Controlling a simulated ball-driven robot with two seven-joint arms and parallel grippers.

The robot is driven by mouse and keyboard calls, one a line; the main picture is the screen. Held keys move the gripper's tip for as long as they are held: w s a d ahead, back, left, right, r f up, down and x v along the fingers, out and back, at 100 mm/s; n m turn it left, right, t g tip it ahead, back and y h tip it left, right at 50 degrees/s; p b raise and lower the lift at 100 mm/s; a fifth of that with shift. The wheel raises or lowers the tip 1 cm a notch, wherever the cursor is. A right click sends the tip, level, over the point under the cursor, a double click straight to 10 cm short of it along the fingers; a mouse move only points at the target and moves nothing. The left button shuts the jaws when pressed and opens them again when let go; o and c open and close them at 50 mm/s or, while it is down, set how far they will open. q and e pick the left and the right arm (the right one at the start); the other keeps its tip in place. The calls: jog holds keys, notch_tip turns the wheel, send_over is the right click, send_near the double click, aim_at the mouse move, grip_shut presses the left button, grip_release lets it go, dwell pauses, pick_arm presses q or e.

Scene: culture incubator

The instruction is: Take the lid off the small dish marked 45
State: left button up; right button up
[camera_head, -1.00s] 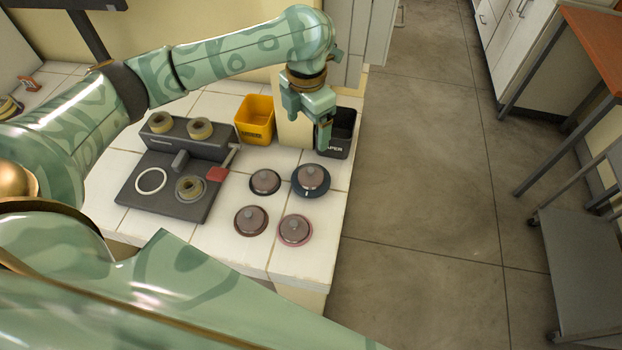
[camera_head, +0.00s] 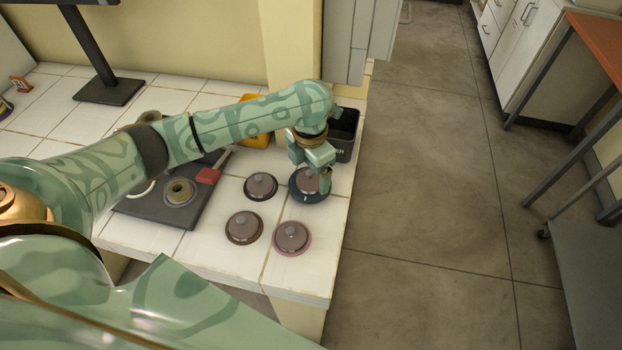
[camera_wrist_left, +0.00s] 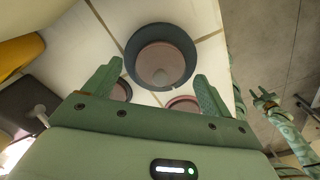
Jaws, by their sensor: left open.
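Four small lidded dishes with knobs stand on the white tiled bench. One has a dark blue rim (camera_head: 306,197), one a black rim (camera_head: 261,186), one a brown rim (camera_head: 244,228) and one a pink rim (camera_head: 292,237). No number is legible, so I cannot tell which is marked 45. My left gripper (camera_head: 313,175) is open above the blue-rimmed dish and partly hides it. In the left wrist view this dish (camera_wrist_left: 160,55) lies beyond and between the open fingers, with nothing held. A small green gripper, seemingly my right (camera_wrist_left: 265,99), shows at the right there.
A dark grey device (camera_head: 180,213) with a red-ended lever (camera_head: 209,175) stands left of the dishes. A yellow bin (camera_head: 256,139) and a black bin (camera_head: 346,136) stand behind. The bench's right edge is close to the dishes, with open floor beyond.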

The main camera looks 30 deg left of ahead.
pick_arm(q)
jog(key=c, duration=1)
jog(key=shift+c, duration=0.2)
jog(key=shift+r, duration=0.15)
